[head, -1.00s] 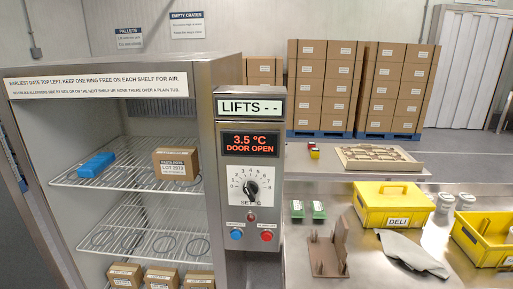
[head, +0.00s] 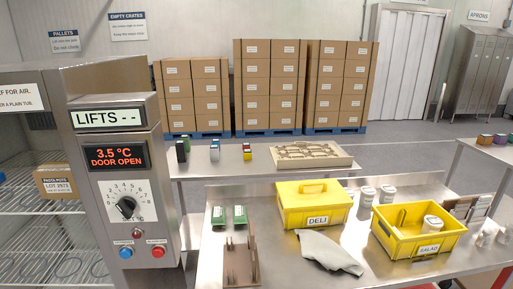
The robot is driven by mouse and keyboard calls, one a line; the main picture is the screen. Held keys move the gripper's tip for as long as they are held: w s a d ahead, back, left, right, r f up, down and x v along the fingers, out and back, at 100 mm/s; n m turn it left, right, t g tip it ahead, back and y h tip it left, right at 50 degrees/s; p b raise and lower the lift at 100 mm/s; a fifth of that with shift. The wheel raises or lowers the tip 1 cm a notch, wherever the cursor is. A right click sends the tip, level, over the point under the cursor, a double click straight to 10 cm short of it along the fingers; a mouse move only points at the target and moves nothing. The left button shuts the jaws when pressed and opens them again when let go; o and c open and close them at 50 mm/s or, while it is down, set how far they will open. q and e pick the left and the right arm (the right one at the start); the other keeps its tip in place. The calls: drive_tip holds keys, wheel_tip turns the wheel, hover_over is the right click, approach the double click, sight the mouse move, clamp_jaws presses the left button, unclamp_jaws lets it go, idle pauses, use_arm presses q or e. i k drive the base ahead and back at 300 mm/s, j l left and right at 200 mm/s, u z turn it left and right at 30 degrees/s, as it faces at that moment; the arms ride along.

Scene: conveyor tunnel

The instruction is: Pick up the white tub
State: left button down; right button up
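Several small white tubs are in the head view, and I cannot tell which one the task means. One white tub (head: 432,223) sits inside the yellow SALAD crate (head: 412,252), toward its right side. Two more, a left white tub (head: 367,197) and a right white tub (head: 387,196), stand side by side on the steel table between the DELI crate (head: 315,216) and the SALAD crate. Small pale items (head: 484,238) stand at the right edge of the table, too small to make out. Neither of my grippers is in view.
An open fridge with a control panel (head: 116,158) stands at the left. On the steel table lie a grey cloth (head: 328,252), a brown rack (head: 240,263) and green-topped packs (head: 239,215). A pale board (head: 310,154) lies on the back table. Stacked cartons (head: 270,85) stand behind.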

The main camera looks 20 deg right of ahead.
sight(432, 223)
drive_tip(key=l+z, duration=0.25)
drive_tip(key=l, duration=0.85)
drive_tip(key=l+z, duration=0.1)
drive_tip(key=l, duration=1)
